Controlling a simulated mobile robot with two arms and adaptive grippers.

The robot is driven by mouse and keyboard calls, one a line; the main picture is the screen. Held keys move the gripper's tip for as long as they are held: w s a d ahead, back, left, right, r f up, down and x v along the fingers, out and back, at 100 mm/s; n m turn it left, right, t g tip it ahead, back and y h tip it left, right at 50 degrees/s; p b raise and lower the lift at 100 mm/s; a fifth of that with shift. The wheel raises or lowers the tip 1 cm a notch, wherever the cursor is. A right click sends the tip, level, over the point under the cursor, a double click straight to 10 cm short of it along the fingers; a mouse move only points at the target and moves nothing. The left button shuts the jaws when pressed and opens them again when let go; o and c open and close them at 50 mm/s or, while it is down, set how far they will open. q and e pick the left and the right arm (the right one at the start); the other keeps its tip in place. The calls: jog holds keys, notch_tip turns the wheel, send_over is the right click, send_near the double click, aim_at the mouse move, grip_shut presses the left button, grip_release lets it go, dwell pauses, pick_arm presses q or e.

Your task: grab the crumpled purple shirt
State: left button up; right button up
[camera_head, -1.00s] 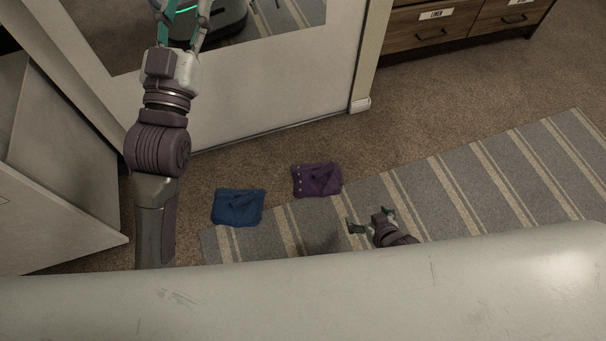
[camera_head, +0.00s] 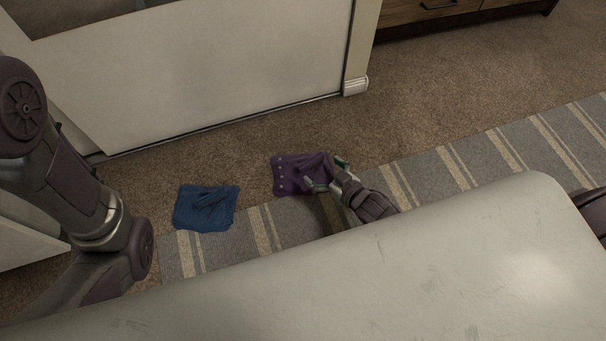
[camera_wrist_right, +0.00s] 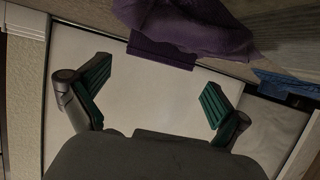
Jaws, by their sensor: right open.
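The crumpled purple shirt (camera_head: 290,175) lies on the brown carpet at the edge of the striped rug in the head view. My right gripper (camera_head: 326,174) is open at the shirt's right side and overlaps its right part in this view. In the right wrist view the purple shirt (camera_wrist_right: 200,27) is at the top, beyond the spread fingers of the right gripper (camera_wrist_right: 155,78), and nothing is between them. Whether a finger touches the cloth cannot be told. My left arm shows at the left, but its gripper is out of view.
A folded blue cloth (camera_head: 206,208) lies left of the shirt, partly by the rug (camera_head: 440,170). A white panel (camera_head: 200,75) stands behind them, and a wooden drawer unit (camera_head: 430,12) is at the back right. A pale surface (camera_head: 400,270) fills the front. Carpet behind the shirt is clear.

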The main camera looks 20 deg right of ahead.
aim_at(311, 161)
jog(key=shift+w+a+f, duration=0.2)
jog(key=shift+w+f, duration=0.1)
jog(key=shift+w, duration=0.3)
jog(key=b+x, duration=0.3)
jog(key=b, duration=0.1)
jog(key=shift+w+a+f+b, duration=0.15)
jog(key=shift+w+f+b, duration=0.15)
jog(key=shift+f, duration=0.05)
jog(key=shift+w+a+f+b, duration=0.1)
jog(key=shift+w+a+b, duration=0.1)
jog(key=shift+w+b, duration=0.25)
jog(key=shift+w, duration=0.15)
jog(key=c, duration=0.9)
jog(key=shift+r+p, duration=0.2)
jog(key=shift+p, duration=0.1)
